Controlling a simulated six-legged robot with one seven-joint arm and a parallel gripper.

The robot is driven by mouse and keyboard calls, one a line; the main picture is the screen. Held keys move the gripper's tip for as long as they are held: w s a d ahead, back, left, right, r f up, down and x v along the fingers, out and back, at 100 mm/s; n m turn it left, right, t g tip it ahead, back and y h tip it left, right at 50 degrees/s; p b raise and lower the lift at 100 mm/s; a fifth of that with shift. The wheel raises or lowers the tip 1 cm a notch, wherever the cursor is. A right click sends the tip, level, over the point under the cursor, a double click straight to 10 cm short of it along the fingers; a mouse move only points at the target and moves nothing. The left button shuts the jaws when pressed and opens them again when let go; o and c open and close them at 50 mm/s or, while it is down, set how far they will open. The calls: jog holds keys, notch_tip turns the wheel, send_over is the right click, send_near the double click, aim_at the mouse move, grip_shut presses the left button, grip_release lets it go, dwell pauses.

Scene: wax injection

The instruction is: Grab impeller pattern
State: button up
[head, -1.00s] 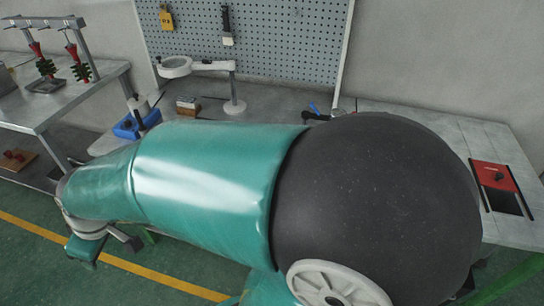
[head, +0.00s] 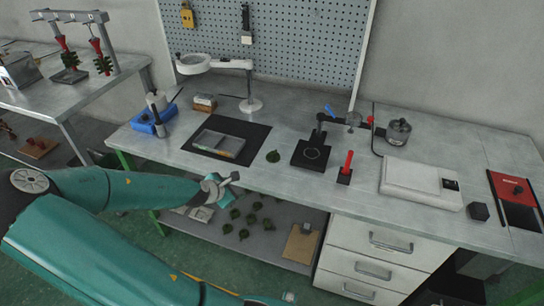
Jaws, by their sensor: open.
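A small dark green impeller pattern (head: 273,156) lies on the grey workbench (head: 310,190), just right of the black mat. Several similar green impeller patterns (head: 250,219) lie spread on the shelf under the bench. My gripper (head: 229,183) is at the bench's front edge, left of and nearer than the pattern on the bench. It is open and apart from that pattern; its fingers are small in the picture. Its height relative to the bench top is hard to tell.
A black mat (head: 254,133) with a grey tray (head: 218,144) is left of the pattern. A black square stand (head: 311,154), a red-handled tool (head: 346,166) and a white box (head: 420,182) stand to its right. A magnifier lamp (head: 250,104) stands behind. The bench's front strip is clear.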

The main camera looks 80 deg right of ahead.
aim_at(272, 155)
jog(key=s+d+r+n+h, duration=0.1)
jog(key=d, duration=0.1)
jog(key=s+d+r+n+g+h, duration=0.1)
jog(key=s+d+r+n, duration=0.1)
jog(key=d, duration=0.1)
jog(key=s+d+r+n+h, duration=0.1)
jog(key=d+r, duration=0.1)
jog(key=shift+s+d+r+g+h, duration=0.2)
jog(key=shift+s+g+h, duration=0.1)
jog(key=shift+h, duration=0.1)
jog(key=shift+s+d, duration=0.1)
jog(key=shift+d, duration=0.25)
jog(key=x, duration=1.2)
jog(key=shift+s+r, duration=0.15)
jog(key=shift+s, duration=0.1)
jog(key=shift+d+f, duration=0.2)
jog(key=shift+d, duration=0.25)
jog(key=c, duration=0.9)
jog(key=shift+a+f, duration=0.1)
grip_shut()
